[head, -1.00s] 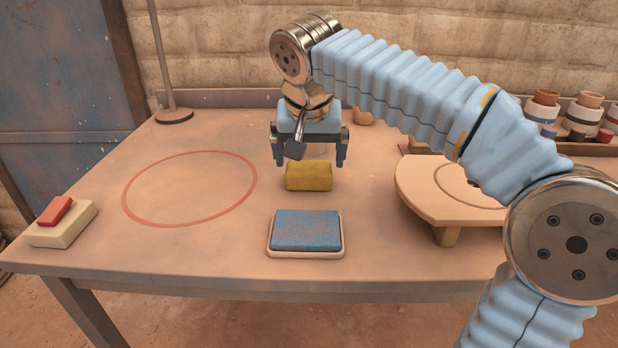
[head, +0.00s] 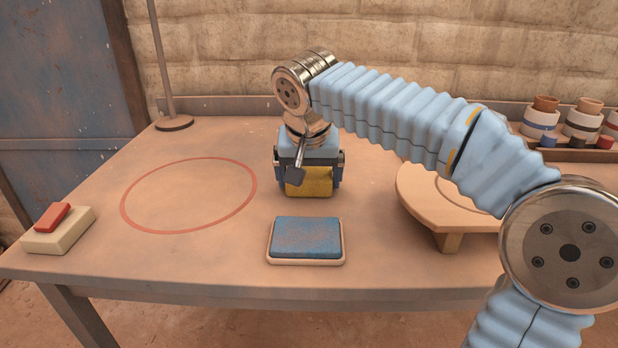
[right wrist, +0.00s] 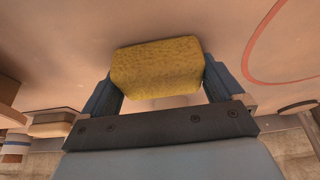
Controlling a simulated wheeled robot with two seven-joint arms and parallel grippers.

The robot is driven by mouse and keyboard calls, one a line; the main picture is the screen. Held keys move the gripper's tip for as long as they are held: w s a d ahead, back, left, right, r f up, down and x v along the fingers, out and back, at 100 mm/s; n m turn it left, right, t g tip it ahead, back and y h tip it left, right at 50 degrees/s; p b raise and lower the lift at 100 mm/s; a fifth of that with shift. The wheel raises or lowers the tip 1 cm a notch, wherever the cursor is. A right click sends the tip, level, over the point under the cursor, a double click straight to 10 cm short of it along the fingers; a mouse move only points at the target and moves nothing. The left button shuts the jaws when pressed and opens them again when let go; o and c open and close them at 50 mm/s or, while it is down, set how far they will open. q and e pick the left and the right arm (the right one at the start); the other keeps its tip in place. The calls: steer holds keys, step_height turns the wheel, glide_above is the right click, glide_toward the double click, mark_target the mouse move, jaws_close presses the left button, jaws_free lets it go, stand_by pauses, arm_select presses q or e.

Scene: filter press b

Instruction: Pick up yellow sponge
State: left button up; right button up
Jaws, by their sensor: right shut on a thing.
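The yellow sponge (head: 309,182) is a small block at the middle of the table, behind the blue pad. My right gripper (head: 309,184) is down over it with a finger on each side. In the right wrist view the sponge (right wrist: 158,69) fills the space between the two fingers of the gripper (right wrist: 160,80), which are shut on its ends. Whether the sponge touches the table or is slightly raised is hard to tell. My left gripper is in no view.
A blue pad (head: 307,237) in a pale tray lies in front of the sponge. A red circle (head: 124,211) is marked at left, near a red-buttoned block (head: 50,241). A round wooden stand (head: 425,205) is at right, with several cups (head: 540,117) behind it. A pole stands at back left.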

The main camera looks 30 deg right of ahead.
mark_target(309, 168)
step_height(309, 168, up, 4)
steer(key=shift+f+p, duration=0.25)
steer(key=shift+p, duration=0.3)
steer(key=s+a+r, duration=0.3)
steer(key=s+r, duration=0.6)
steer(key=s, duration=0.4)
steer(key=shift+s+a+r+p, duration=0.2)
steer(key=shift+s+a+p, duration=0.1)
steer(key=shift+p, duration=0.15)
